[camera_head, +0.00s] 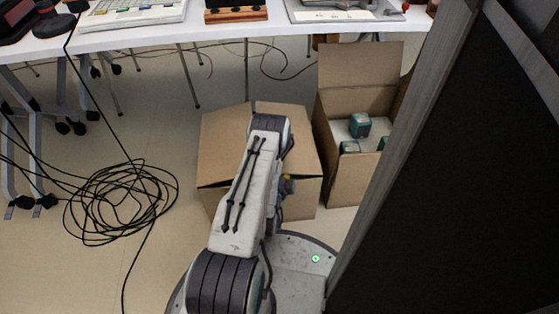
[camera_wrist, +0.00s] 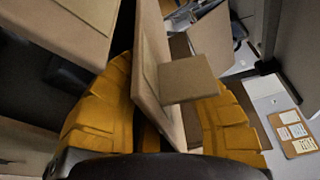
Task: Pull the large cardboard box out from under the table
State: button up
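A large brown cardboard box (camera_head: 222,140) stands on the floor just below the white table's front edge in the head view. My arm hides its middle. In the wrist view a cardboard wall or flap (camera_wrist: 150,55) runs between the two yellow fingers of my gripper (camera_wrist: 168,85). The fingers are spread apart, one on each side of the cardboard, with a dark gap beside the left finger. I cannot tell whether either finger touches it. In the head view only a bit of yellow shows beside my arm, at the box's near side.
An open cardboard box (camera_head: 345,185) with several teal-and-white items stands close on the right. The white table (camera_head: 130,38) crosses the back. A coiled black cable (camera_head: 120,205) lies on the floor at left. A dark panel with a grey frame (camera_head: 460,190) blocks the right.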

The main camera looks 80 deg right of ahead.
grip_shut()
jog(key=shift+a, duration=0.1)
dwell(0.5)
